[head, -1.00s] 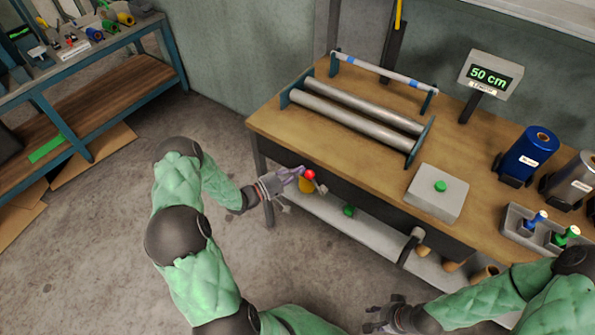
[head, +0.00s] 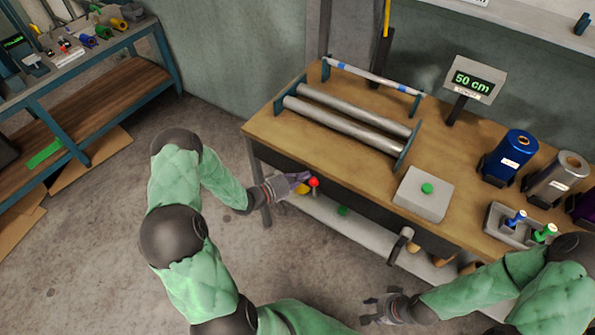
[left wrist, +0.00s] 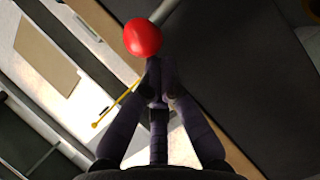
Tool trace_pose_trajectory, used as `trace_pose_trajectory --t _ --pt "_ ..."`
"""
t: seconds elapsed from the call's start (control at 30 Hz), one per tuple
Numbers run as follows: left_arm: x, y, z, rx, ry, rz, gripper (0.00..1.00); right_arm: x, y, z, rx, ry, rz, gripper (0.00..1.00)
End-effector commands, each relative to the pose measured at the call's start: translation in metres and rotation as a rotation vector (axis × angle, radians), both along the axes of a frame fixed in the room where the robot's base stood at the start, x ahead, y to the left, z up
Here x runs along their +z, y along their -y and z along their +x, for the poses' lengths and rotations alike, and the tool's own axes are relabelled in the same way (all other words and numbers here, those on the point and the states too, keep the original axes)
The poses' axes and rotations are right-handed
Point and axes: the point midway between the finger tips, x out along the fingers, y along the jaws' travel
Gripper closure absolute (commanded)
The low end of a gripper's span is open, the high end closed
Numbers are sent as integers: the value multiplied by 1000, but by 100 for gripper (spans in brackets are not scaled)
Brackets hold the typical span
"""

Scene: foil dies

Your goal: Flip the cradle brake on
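The cradle brake is a lever with a red ball knob (head: 314,182) at the front left of the bench, below the top's edge. The red knob (left wrist: 143,38) shows large in the left wrist view, just beyond my fingertips. My left gripper (head: 303,179) is at the knob's left side; its fingertips (left wrist: 159,68) come together and hold nothing that I can see. Whether they touch the knob is unclear. My right gripper (head: 368,309) is open and empty, low in front of the bench.
The roller cradle (head: 350,124) stands on the wooden bench top (head: 275,124). A grey box with a green button (head: 427,188), a "50 cm" display (head: 472,82) and foil rolls (head: 515,150) are to the right. A lower shelf (head: 365,228) runs under the bench.

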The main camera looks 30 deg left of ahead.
Motion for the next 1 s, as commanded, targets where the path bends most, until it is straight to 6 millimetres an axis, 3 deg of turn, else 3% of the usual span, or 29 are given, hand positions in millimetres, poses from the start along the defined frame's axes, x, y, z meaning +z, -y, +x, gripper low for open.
trace_pose_trajectory --t 0.2,0.5,1.0 --pt "10 23 -2 -2 16 197 100 18 0 0 0 0 0 60" --pt "9 46 -4 -2 34 413 100 24 0 0 0 0 0 60" --pt "7 60 -5 1 33 414 100 25 0 0 0 0 0 60"
